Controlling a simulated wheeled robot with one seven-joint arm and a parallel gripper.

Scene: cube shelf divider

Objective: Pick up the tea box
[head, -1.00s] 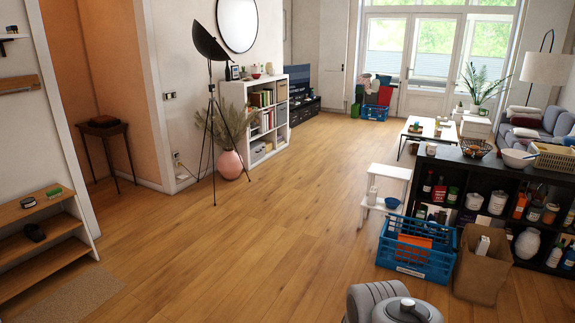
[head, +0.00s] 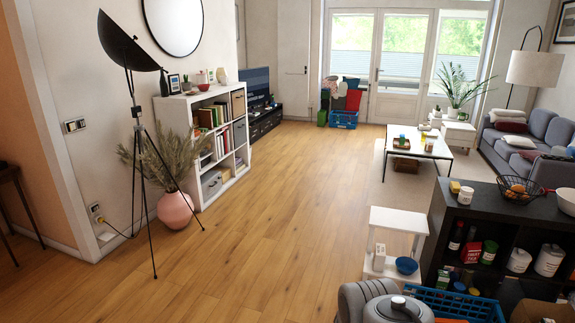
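I cannot pick out the tea box for certain at this size. The black cube shelf (head: 436,222) stands at the lower right in the head view, with bottles, jars and packs in its compartments. A red pack (head: 471,252) and a green-labelled container (head: 489,251) stand in its upper left compartment. A small light-coloured container (head: 454,187) stands on its top. Part of my grey arm shows at the bottom edge. My gripper is not in view.
A white step stool (head: 397,217) with a blue bowl (head: 407,266) stands left of the shelf. A blue crate (head: 470,302) is at the bottom right. A tripod lamp (head: 137,130) and white bookcase (head: 205,140) are left. The wood floor (head: 280,210) between is clear.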

